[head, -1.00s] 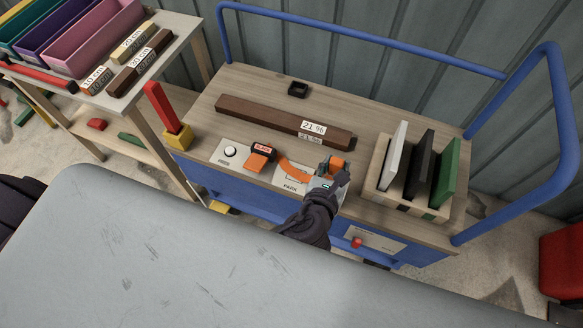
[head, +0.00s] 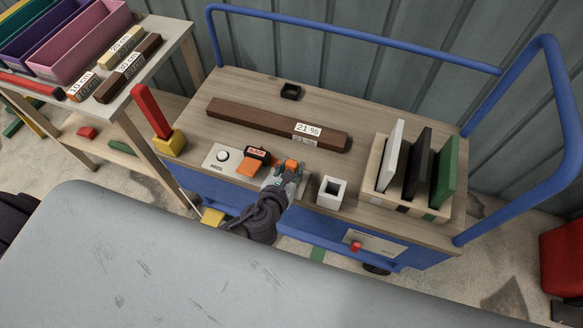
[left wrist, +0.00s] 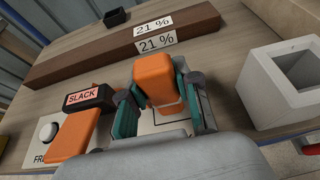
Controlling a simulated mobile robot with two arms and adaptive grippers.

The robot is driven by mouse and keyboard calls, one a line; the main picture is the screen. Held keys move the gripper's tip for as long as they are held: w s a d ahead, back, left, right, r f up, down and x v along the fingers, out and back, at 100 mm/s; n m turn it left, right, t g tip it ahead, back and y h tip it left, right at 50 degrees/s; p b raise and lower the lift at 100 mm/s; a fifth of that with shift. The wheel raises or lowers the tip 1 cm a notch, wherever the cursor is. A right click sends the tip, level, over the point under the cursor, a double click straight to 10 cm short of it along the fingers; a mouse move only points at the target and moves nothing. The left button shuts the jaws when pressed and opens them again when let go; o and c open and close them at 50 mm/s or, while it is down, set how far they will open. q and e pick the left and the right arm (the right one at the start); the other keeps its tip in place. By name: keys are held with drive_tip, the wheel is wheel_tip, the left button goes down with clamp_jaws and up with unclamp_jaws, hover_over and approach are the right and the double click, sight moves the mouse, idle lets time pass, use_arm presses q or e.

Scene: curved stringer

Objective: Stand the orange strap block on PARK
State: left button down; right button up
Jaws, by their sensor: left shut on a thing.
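The orange strap block (left wrist: 157,82) is held between the teal fingers of my left gripper (head: 283,178); it also shows in the head view (head: 292,165). My left gripper is shut on it, just right of the black-and-orange SLACK device (head: 254,158). In the left wrist view the block is over a pale plate (left wrist: 165,124) with a dark outlined square. The PARK lettering is hidden behind my gripper and arm. I cannot tell whether the block touches the plate. My right gripper is not in view.
A white square holder (head: 332,192) with an open top stands right of my gripper. A brown beam (head: 260,123) marked 21 % lies behind. A rack (head: 377,196) with several upright plates stands at the right. A white button (head: 223,155) is left of the SLACK device.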

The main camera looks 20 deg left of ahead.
use_arm(q)
drive_tip(key=c, duration=0.8)
unclamp_jaws()
